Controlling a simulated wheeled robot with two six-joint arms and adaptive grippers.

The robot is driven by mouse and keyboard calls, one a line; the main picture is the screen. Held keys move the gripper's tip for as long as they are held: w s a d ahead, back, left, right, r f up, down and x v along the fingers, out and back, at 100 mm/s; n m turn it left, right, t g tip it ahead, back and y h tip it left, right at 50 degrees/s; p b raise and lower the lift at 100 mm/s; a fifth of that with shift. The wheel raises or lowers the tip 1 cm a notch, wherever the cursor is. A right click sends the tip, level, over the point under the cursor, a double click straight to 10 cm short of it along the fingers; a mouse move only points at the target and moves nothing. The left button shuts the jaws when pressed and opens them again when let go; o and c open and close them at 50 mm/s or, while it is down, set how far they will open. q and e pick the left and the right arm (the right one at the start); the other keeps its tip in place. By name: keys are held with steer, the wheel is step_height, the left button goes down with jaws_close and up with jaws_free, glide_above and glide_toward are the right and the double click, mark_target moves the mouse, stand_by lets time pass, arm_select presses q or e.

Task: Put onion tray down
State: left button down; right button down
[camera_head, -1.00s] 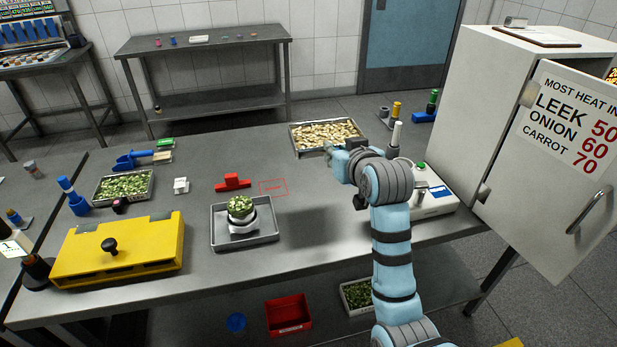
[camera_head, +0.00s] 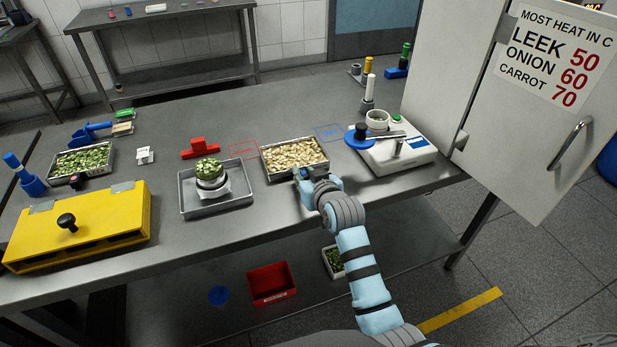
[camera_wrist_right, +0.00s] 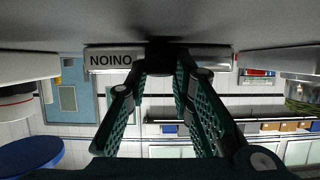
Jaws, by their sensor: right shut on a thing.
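The onion tray (camera_head: 279,177) is a shallow metal tray full of pale chopped pieces. It lies level at the table's front, right of the red outline (camera_head: 243,150). My right gripper (camera_head: 302,176) is shut on the middle of its near wall. In the right wrist view, my gripper's fingers (camera_wrist_right: 160,66) close on the tray's labelled wall (camera_wrist_right: 108,61), and the label reads "NOINO". The tray is at or just above the tabletop; I cannot tell whether it bears on it. My left gripper is not in view.
A metal tray (camera_head: 187,202) with a bowl of green pieces stands left, near a red block (camera_head: 200,148). A blue outline (camera_head: 328,132) lies behind right. A white device (camera_head: 402,155) stands right, before a white cabinet (camera_head: 430,70). The front edge in between is bare.

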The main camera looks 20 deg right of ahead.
steer(key=c, duration=1.4)
jaws_free()
steer(key=p+v, duration=0.3)
steer(key=v, duration=0.8)
steer(key=shift+s+r, duration=0.1)
steer(key=shift+r, duration=0.15)
steer(key=shift+s+r, duration=0.1)
steer(key=shift+s, duration=0.3)
steer(key=shift+d, duration=0.1)
